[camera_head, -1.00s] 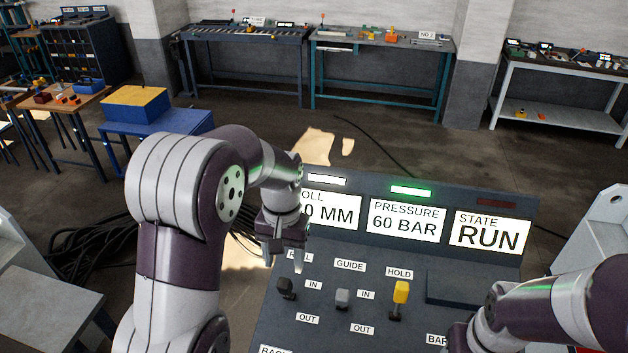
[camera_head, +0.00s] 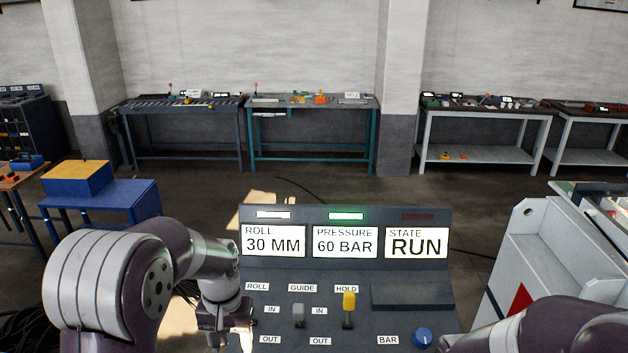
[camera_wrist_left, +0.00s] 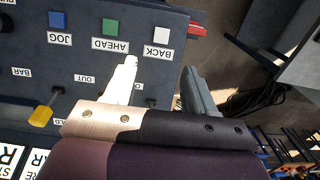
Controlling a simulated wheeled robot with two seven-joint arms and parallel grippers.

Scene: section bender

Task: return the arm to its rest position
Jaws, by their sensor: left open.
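My left gripper (camera_head: 226,328) hangs at the left edge of the dark control panel (camera_head: 400,272) in the head view, beside the ROLL label. In the left wrist view its two fingers (camera_wrist_left: 160,72) are apart with nothing between them. The ROLL lever is not clearly seen in the head view, behind or next to this gripper. The grey GUIDE lever (camera_head: 299,315) and yellow HOLD lever (camera_head: 348,308) stand clear of it. The displays read 30 MM, 60 BAR and RUN. My right arm (camera_head: 545,328) shows at bottom right; its gripper is out of view.
The left wrist view shows blue (camera_wrist_left: 57,20), green (camera_wrist_left: 110,27) and white (camera_wrist_left: 161,35) buttons near the fingers. A pale machine housing (camera_head: 530,260) stands right of the panel. Workbenches line the far wall.

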